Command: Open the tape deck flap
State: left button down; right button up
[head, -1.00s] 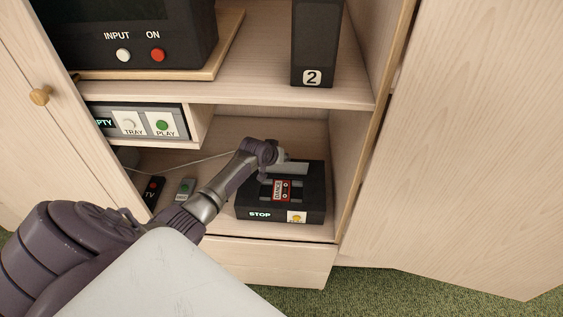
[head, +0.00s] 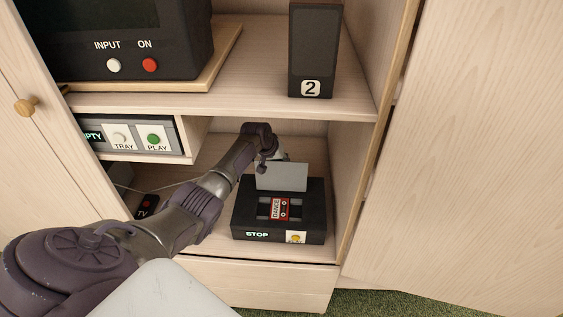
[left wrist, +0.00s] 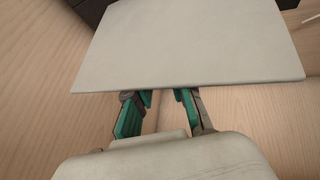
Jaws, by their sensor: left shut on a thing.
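The black tape deck (head: 247,218) sits on the lower shelf of the cabinet, with a lit STOP display (head: 257,234) and a yellow-marked button (head: 296,238) on its front. Its light grey flap (head: 285,178) stands up at the back of its top. A red-labelled cassette (head: 281,208) shows in the open bay. My left gripper (head: 278,157) is behind the flap's upper edge, its fingers mostly hidden in the head view. In the left wrist view its teal fingers (left wrist: 165,97) are shut at the edge of the flap (left wrist: 190,45). My right gripper is out of view.
A shelf (head: 250,98) above carries a black speaker marked 2 (head: 314,50) and a screen unit (head: 120,40). A disc player (head: 140,138) is at left, with a TV remote (head: 147,205) below. The cabinet's right wall (head: 350,180) stands close beside the deck.

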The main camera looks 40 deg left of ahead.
pick_arm(q)
jog(key=shift+a, duration=0.1)
jog(key=c, duration=1)
grip_release()
jog(key=shift+f, duration=0.2)
jog(key=v, duration=1.2)
jog(key=shift+w, duration=0.1)
